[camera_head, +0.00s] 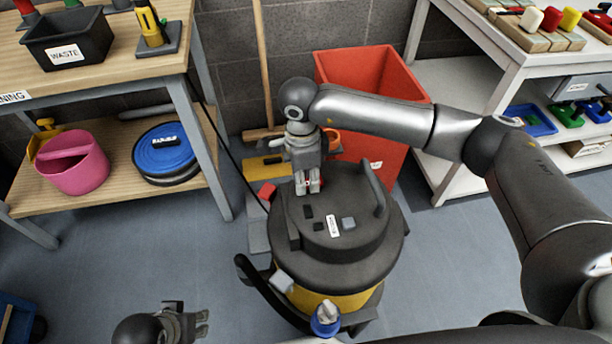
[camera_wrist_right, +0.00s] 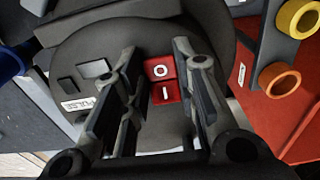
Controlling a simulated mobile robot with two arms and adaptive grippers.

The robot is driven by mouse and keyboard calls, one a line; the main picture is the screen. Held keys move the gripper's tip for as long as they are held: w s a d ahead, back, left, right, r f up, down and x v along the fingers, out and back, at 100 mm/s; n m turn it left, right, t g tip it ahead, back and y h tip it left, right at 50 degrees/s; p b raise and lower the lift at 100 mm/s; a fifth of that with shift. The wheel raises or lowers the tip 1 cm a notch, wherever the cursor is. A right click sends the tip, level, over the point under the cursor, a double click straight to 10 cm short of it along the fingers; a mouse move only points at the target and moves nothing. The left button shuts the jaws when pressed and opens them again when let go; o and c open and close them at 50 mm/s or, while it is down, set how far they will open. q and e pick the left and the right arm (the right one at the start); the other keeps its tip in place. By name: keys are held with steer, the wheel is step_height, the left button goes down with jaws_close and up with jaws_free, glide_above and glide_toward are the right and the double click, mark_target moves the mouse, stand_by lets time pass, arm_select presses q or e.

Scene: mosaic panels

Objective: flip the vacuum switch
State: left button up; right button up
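The vacuum (camera_head: 345,250) is a round black and yellow canister standing on the floor in the middle of the head view. Its red rocker switch (camera_wrist_right: 163,80), marked O and I, lies on the black lid in the right wrist view. My right gripper (camera_head: 308,184) points down over the lid at the switch. In the right wrist view its two fingers (camera_wrist_right: 155,52) are apart, one on each side of the switch; I cannot tell whether they touch it. My left gripper (camera_head: 204,324) is low at the left, away from the vacuum; its opening is unclear.
A red bin (camera_head: 375,75) stands behind the vacuum. A wooden shelf unit with a pink bucket (camera_head: 75,170) is at the left. A white shelf unit (camera_head: 450,130) is at the right. A broom (camera_head: 264,60) leans on the wall.

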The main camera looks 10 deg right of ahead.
steer(key=o, duration=0.4)
step_height(320, 180, up, 12)
steer(key=shift+a, duration=0.3)
stand_by(0.6)
